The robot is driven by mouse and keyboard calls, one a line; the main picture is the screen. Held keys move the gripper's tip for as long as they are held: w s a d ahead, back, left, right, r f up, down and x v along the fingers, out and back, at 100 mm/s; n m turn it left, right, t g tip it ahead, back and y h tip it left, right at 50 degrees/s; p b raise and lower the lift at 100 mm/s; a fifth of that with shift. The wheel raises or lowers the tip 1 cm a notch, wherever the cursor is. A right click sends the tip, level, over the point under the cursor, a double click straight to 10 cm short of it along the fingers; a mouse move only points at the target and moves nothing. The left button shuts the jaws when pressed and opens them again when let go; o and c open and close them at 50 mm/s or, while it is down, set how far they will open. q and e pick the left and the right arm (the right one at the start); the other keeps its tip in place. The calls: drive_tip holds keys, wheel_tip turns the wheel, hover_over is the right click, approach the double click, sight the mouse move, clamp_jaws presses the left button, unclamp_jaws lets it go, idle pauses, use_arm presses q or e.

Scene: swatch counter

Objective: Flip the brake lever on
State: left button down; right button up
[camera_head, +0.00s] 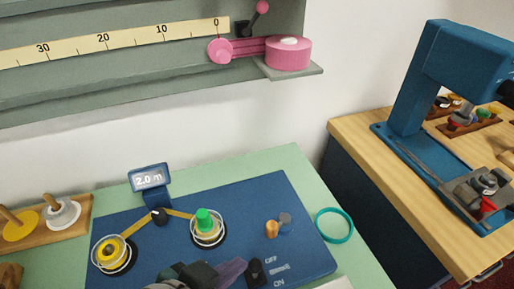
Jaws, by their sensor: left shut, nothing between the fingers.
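A small black lever (255,272), which looks like the brake lever, stands on the blue panel (325,262) beside the printed words OFF and ON. OFF is the upper word and ON the lower one. I cannot tell clearly which word the lever points at. My left gripper (236,268), dark with a purple part, is at the bottom edge, just left of the lever. It is shut and empty. I cannot tell whether it touches the lever. Much of this gripper is cut off by the frame. My right gripper is not in view.
A yellow reel (110,254) and a reel with a green knob (205,222) sit on the panel, below a "2.0 m" display (149,177). An orange knob (271,230) stands above the lever. A teal ring (334,225) lies at the right.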

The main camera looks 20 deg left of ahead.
use_arm(q)
drive_tip(key=shift+s+d+f, duration=0.15)
drive_tip(key=shift+s+d, duration=0.25)
drive_tip(key=shift+s, duration=0.2)
drive_tip(key=shift+w+a+f, duration=0.1)
drive_tip(key=shift+w, duration=0.05)
drive_tip(key=shift+w+a+f, duration=0.3)
drive_tip(key=shift+w, duration=0.2)
